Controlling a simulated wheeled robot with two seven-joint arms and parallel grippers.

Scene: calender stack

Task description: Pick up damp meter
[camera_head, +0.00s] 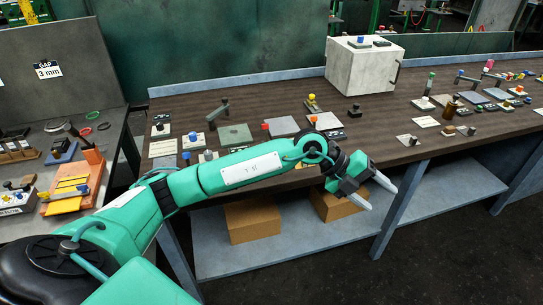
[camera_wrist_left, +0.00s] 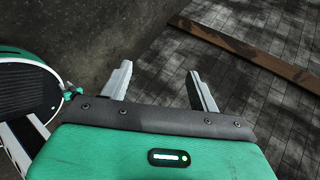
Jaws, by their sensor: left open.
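My left gripper (camera_head: 376,194) is in front of the workbench's front edge, over the lower shelf in the picture, with its two pale fingers apart and nothing between them. The open fingers also show in the left wrist view (camera_wrist_left: 158,78), over a dark floor. Many small instruments stand on the brown workbench (camera_head: 280,104), but they are too small to tell which is the damp meter. A small device with a yellow knob (camera_head: 312,102) stands near the bench's middle. A small dark device (camera_head: 355,111) lies right of it. My right gripper is not in view.
A white cabinet (camera_head: 360,72) stands at the back of the bench. Cardboard boxes (camera_head: 252,222) sit on the lower shelf (camera_head: 300,246). A side table at left holds an orange tray (camera_head: 92,178). The brown bench top in front of the cabinet has free room.

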